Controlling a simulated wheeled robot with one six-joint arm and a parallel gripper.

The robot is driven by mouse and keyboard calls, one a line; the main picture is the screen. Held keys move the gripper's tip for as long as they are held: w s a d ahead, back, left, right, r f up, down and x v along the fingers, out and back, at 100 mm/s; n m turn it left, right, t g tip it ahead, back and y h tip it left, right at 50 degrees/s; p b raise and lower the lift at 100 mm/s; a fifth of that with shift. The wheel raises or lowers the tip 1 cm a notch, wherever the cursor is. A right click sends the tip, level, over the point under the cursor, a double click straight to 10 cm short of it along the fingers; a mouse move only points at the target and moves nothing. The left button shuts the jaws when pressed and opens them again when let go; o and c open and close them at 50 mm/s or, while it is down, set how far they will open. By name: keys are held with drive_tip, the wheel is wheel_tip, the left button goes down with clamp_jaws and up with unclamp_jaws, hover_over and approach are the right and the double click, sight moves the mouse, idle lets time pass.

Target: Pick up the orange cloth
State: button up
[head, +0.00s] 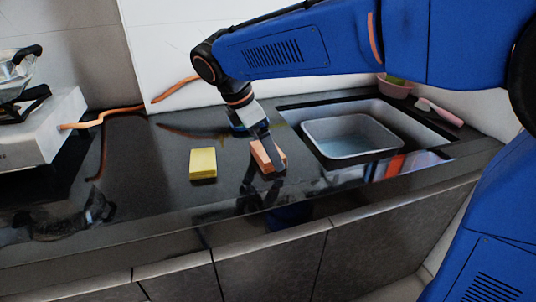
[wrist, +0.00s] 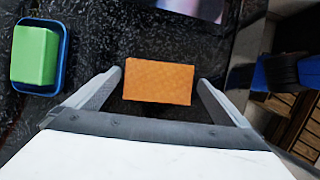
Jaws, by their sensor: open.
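The orange cloth (head: 267,155) is a small block-like piece on the black counter, left of the sink. In the wrist view the cloth (wrist: 158,81) lies flat between the tips of my open gripper (wrist: 157,88), with a gap on each side. In the head view my gripper (head: 269,150) reaches down at the cloth and covers part of it. I cannot tell how high the fingertips are above the counter.
A yellow sponge (head: 203,164) lies to the left on the counter. The sink (head: 432,126), holding a grey basin (head: 352,136), is to the right. In the wrist view a green block sits in a blue dish (wrist: 64,62). The counter's front edge is close.

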drive_tip(key=c, duration=0.9)
drive_tip(key=shift+r, duration=0.1)
wheel_tip(320, 180, up, 10)
drive_tip(key=shift+f, duration=0.1)
